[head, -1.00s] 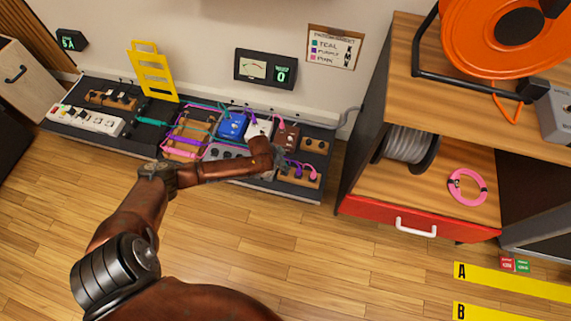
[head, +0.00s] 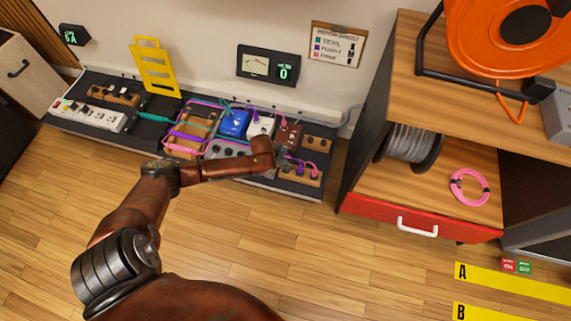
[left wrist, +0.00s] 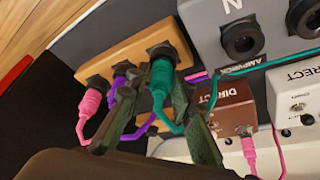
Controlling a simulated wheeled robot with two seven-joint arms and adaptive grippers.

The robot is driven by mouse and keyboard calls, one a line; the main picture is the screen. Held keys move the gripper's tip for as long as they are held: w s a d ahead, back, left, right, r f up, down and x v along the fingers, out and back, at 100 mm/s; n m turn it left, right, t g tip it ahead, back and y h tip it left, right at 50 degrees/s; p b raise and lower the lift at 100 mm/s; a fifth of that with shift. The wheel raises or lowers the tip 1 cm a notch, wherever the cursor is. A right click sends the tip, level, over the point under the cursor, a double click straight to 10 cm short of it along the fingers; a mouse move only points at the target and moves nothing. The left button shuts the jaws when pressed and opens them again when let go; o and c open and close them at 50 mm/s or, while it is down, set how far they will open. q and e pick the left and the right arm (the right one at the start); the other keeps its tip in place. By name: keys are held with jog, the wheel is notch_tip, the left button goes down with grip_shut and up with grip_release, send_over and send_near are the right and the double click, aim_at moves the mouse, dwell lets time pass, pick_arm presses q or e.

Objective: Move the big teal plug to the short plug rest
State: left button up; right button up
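The teal plug (left wrist: 161,82) with its black collar stands at the end of a wooden block (left wrist: 137,52) in the left wrist view, beside a purple plug and a pink plug. My left gripper (left wrist: 158,112) has its fingers apart on either side of the teal plug; a gap shows on one side. In the head view my left gripper (head: 283,158) is over that block (head: 288,178) and hides the teal plug. A shorter wooden block (head: 318,144) with dark holes, possibly the short plug rest, lies just behind, apparently empty. My right gripper is not in view.
Blue (head: 234,123), white (head: 260,128) and brown (head: 288,133) pedals stand close behind and left of the gripper, with cables among them. A wooden shelf unit with a red drawer (head: 415,222) stands to the right.

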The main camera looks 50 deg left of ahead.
pick_arm(q)
jog(key=o, duration=0.4)
jog(key=v, duration=1.2)
jog(key=shift+s, duration=0.1)
jog(key=shift+f, duration=0.1)
